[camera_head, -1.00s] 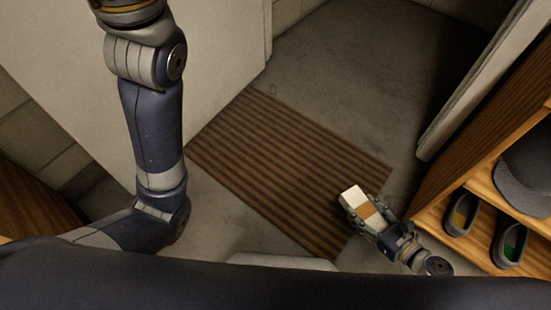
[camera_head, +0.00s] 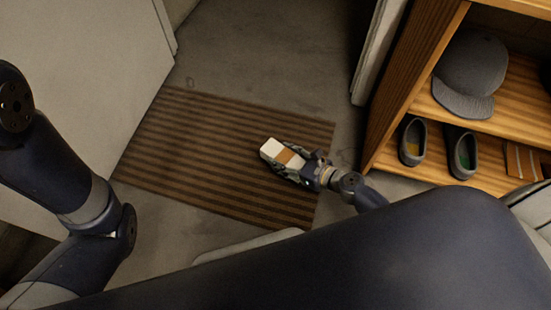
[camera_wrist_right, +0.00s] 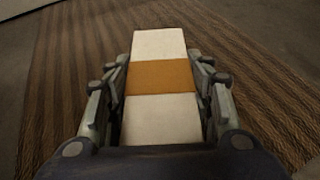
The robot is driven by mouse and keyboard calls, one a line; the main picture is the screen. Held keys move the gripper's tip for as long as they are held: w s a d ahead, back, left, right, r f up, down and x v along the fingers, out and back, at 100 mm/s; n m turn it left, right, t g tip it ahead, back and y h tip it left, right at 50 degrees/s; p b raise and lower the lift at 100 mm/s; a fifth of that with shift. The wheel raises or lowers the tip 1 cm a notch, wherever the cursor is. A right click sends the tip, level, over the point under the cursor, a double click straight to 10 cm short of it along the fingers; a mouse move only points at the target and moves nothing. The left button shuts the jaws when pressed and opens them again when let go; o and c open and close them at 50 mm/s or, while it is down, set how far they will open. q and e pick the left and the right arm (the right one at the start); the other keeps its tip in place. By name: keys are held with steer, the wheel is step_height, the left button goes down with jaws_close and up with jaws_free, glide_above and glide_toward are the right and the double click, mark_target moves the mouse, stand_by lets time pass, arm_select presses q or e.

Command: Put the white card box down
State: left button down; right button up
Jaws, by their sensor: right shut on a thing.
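The white card box (camera_head: 272,148) has an orange-brown band around its middle. My right gripper (camera_head: 291,163) is shut on it, and the box shows over the striped brown mat (camera_head: 190,150) in the head view. In the right wrist view the box (camera_wrist_right: 159,45) lies lengthwise between the two fingers of the right gripper (camera_wrist_right: 160,85), one finger along each side. The mat shows behind it; the height of the box above the mat is hard to tell. My left arm is at the left of the head view, its gripper out of frame.
A wooden shelf unit (camera_head: 400,85) stands at the right. It holds a grey cap (camera_head: 470,70), a pair of dark shoes (camera_head: 412,141) and a striped orange-brown item (camera_head: 522,161). Bare grey floor (camera_head: 262,55) lies beyond the mat. A pale door or panel (camera_head: 85,60) is at the left.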

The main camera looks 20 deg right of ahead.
mark_target(276, 152)
steer(key=w, duration=0.1)
steer(key=w+a, duration=0.1)
steer(key=w, duration=0.1)
steer(key=shift+w+a+f, duration=0.15)
steer(key=shift+a+f, duration=0.15)
steer(key=shift+a, duration=0.05)
step_height(276, 152, down, 3)
steer(key=b, duration=0.4)
steer(key=shift+f, duration=0.1)
steer(key=shift+f, duration=0.1)
steer(key=shift+f, duration=0.2)
steer(key=o, duration=1)
steer(key=shift+r, duration=0.1)
steer(key=shift+c, duration=0.2)
